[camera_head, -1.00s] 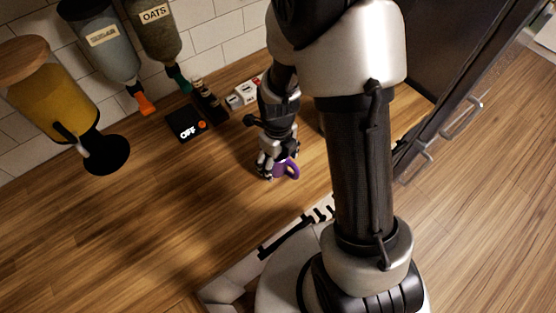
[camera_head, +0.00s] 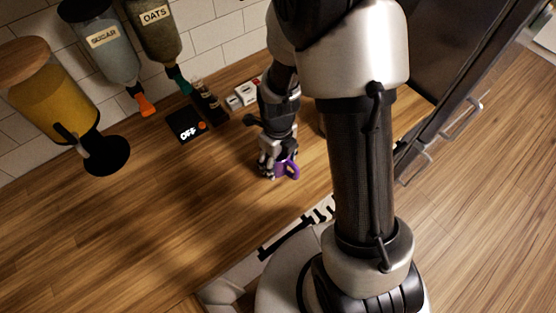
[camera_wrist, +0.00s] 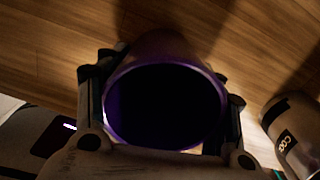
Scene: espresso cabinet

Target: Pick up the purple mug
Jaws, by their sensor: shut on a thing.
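The purple mug (camera_head: 290,169) is at my gripper on the wooden counter, with its handle to the right in the head view. In the wrist view the mug (camera_wrist: 165,60) shows its purple rim and dark inside between the two fingers. My gripper (camera_head: 277,172) is shut on the mug, one finger on each side of it; it also shows in the wrist view (camera_wrist: 163,108). The head view does not show clearly whether the mug's base touches the counter. Part of the mug is hidden behind the fingers.
A black scale reading OFF (camera_head: 186,124) lies near the wall, with small white boxes (camera_head: 242,95) beside it. Sugar (camera_head: 110,45) and oats (camera_head: 155,30) dispensers hang on the tiled wall. A labelled container (camera_wrist: 292,130) stands at the right in the wrist view.

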